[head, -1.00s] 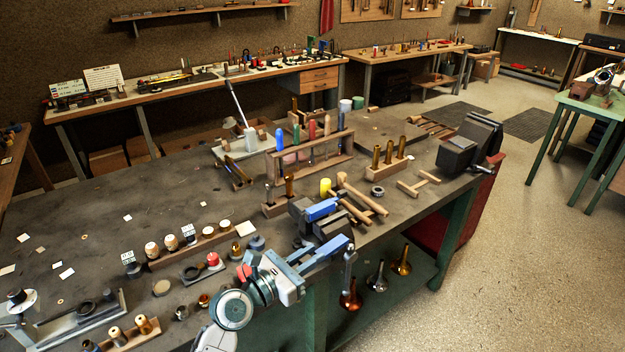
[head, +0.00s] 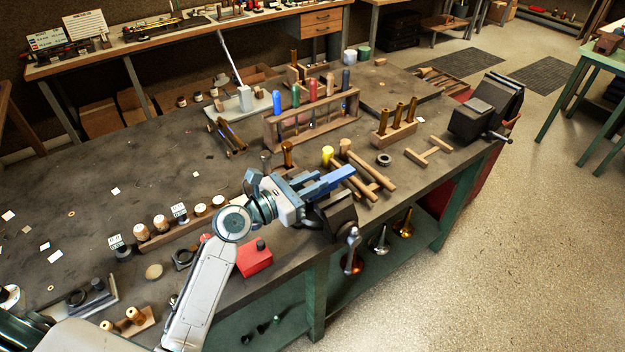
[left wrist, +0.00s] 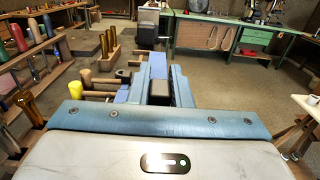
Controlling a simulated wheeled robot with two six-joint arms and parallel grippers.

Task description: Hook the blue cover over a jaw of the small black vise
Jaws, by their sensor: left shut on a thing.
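The small black vise (head: 337,217) stands at the bench's near edge, partly hidden under my left gripper. My left gripper (head: 325,184) is directly above the vise in the head view, its blue fingers pointing right. In the left wrist view, the gripper (left wrist: 158,86) is shut on the blue cover (left wrist: 158,65), which sticks out between the fingertips. Another blue piece (left wrist: 122,95) shows left of the fingers, apparently on the vise. I cannot tell whether the held cover touches a jaw. My right gripper is out of view.
A red box (head: 255,258) sits beside my left arm. A large black vise (head: 485,108) is at the bench's far right corner.

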